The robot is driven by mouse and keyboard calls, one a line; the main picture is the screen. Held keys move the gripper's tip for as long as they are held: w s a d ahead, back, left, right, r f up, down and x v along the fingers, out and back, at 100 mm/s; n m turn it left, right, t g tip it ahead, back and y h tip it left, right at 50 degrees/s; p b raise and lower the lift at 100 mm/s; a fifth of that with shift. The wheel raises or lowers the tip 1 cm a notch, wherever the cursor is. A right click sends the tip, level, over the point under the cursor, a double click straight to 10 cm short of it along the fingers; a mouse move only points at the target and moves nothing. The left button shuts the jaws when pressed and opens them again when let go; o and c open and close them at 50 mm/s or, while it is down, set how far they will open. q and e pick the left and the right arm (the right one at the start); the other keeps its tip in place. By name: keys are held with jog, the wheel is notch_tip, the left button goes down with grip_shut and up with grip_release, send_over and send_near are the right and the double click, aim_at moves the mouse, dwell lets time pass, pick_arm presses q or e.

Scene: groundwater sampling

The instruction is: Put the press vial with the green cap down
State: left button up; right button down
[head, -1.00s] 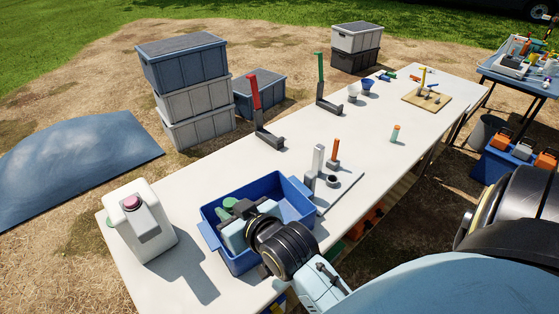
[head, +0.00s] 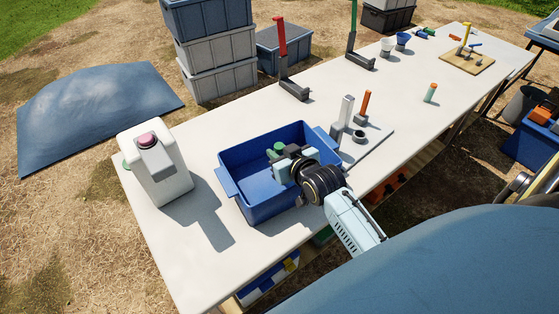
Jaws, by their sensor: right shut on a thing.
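My right gripper (head: 283,158) reaches in from the lower right over the blue tub (head: 272,214) on the white table. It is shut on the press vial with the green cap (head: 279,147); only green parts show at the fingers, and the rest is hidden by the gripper. The fingers are over the right half of the tub. I cannot tell whether the vial touches the tub floor. My left gripper is not in view.
A white jug with a pink cap (head: 157,167) stands left of the tub. Red (head: 281,48) and green-handled stands are behind. The tub's left part is bare.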

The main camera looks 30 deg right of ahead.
jog(key=shift+f, duration=0.95)
jog(key=shift+f+b, duration=0.3)
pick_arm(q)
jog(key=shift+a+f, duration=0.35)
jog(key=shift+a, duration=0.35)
pick_arm(e)
jog(key=shift+r, duration=0.1)
